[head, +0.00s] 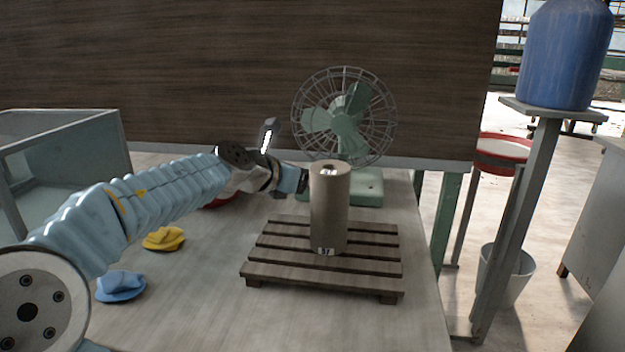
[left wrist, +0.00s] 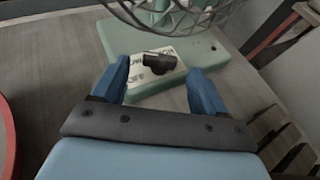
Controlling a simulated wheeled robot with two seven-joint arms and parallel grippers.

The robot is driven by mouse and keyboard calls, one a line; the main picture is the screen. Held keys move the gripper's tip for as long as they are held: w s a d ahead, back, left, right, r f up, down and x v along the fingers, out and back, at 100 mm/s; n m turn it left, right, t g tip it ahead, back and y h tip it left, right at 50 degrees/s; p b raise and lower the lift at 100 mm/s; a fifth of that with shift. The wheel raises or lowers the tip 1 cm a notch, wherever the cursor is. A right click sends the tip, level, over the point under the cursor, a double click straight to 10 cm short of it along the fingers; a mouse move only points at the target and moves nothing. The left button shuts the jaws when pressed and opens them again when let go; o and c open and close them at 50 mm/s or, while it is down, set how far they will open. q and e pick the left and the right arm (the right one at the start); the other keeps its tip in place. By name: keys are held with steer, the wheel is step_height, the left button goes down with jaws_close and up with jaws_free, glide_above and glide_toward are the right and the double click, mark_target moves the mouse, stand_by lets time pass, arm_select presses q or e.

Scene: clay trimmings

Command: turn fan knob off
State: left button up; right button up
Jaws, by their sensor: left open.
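The green fan (head: 338,125) with a wire cage stands at the back of the table. In the left wrist view its green base (left wrist: 210,48) carries a white label plate with dark lettering, partly hidden. The black fan knob (left wrist: 158,62) sits on that plate; I cannot tell its setting for sure. My left gripper (left wrist: 158,68) is open, with its two blue fingers on either side of the knob and a gap visible on each side. In the head view the left gripper (head: 294,180) is partly hidden behind a brown cylinder, and the knob is hidden. My right gripper is not in view.
The brown cylinder (head: 329,210) stands upright on a wooden pallet (head: 275,270), right beside my left gripper. Yellow (head: 164,239) and blue (head: 121,285) clay-like pieces lie at left. A glass-sided case (head: 70,150) stands at far left.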

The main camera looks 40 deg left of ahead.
arm_select(q)
steer(key=shift+x, duration=1.1)
steer(key=c, duration=1.1)
steer(key=shift+o, duration=0.2)
steer(key=shift+r+n+y+p, duration=0.1)
steer(key=shift+n+y+p, duration=0.25)
steer(key=shift+n+y, duration=0.05)
steer(key=shift+d+n+y, duration=0.1)
steer(key=shift+n+y, duration=0.3)
steer(key=shift+y, duration=0.1)
